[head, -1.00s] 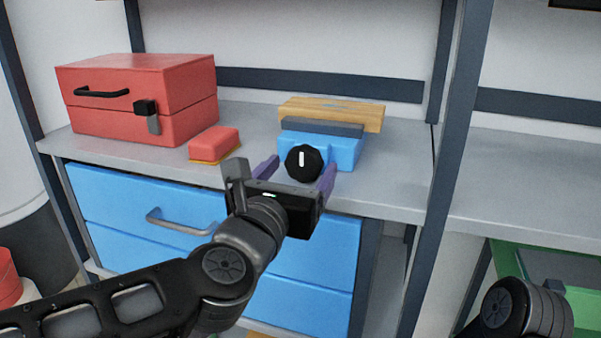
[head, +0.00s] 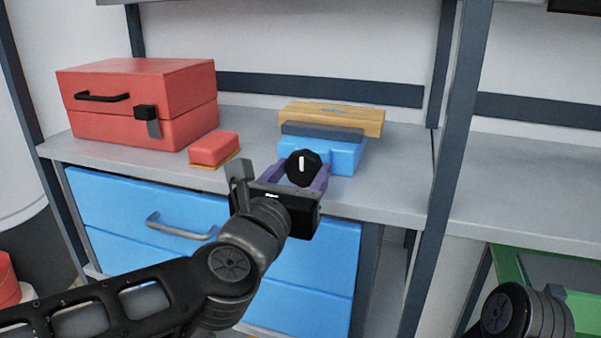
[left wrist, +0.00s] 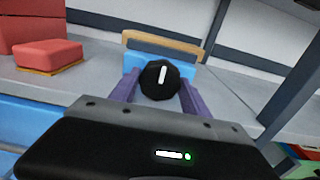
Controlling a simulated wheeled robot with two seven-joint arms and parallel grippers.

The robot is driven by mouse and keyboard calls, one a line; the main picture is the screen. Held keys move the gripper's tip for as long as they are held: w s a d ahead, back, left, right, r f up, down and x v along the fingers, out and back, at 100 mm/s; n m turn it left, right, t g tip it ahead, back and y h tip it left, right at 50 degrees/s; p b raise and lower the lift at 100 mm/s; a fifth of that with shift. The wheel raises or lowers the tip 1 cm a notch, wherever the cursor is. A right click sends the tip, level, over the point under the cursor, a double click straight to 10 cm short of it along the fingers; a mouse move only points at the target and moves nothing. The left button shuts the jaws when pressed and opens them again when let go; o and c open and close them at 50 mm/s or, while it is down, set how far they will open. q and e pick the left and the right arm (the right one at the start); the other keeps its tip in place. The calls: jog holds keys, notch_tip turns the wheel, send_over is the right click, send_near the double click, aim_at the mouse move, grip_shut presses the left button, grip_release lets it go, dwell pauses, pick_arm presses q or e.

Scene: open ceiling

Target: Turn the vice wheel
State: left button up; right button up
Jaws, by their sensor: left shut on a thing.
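The blue vice (head: 342,152) sits on the grey worktop near its front edge, with a wooden block (head: 350,116) held behind its dark jaw. Its black wheel (head: 303,167) faces me and carries a white mark that stands about upright. My left gripper (head: 299,175) is shut on the wheel, with one purple finger on each side of it. The wheel also shows between the fingers in the left wrist view (left wrist: 160,80). Of my right arm only a dark link shows at the bottom right of the head view; its gripper is out of view.
A red toolbox (head: 145,100) stands at the back left of the worktop (head: 400,190). A red brush-like block (head: 214,150) lies between it and the vice. A dark upright post (head: 440,170) stands right of the vice. Blue drawers (head: 180,222) are below.

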pick_arm(q)
jog(key=shift+c, duration=1.3)
jog(key=m, duration=0.4)
jog(key=o, duration=1.4)
jog(key=p+v, duration=0.1)
jog(key=v, duration=0.7)
jog(key=shift+p, duration=0.4)
jog(key=shift+c, duration=0.3)
